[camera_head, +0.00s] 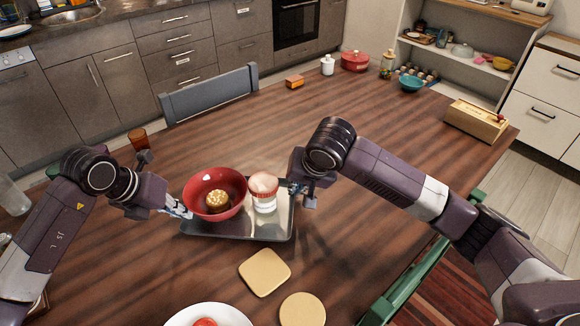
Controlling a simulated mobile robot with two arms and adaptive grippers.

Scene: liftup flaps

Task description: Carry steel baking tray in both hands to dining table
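The steel baking tray (240,229) is over the near part of the wooden dining table (220,135). On it are a red bowl (201,184) with a round yellowish item (217,201) inside, and a small jar (263,191) with white and red parts. My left gripper (180,208) is at the tray's left edge. My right gripper (297,188) is at its right edge. The fingertips are small and partly hidden, so I cannot tell whether they grip the rim. I cannot tell whether the tray touches the table.
A square tan board (265,272), a round tan board (302,310) and a white plate (240,318) lie nearer me. An amber glass (138,139) stands at left. A chair (210,92) is at the far edge. The table's middle is clear; a wooden box (475,121) is at right.

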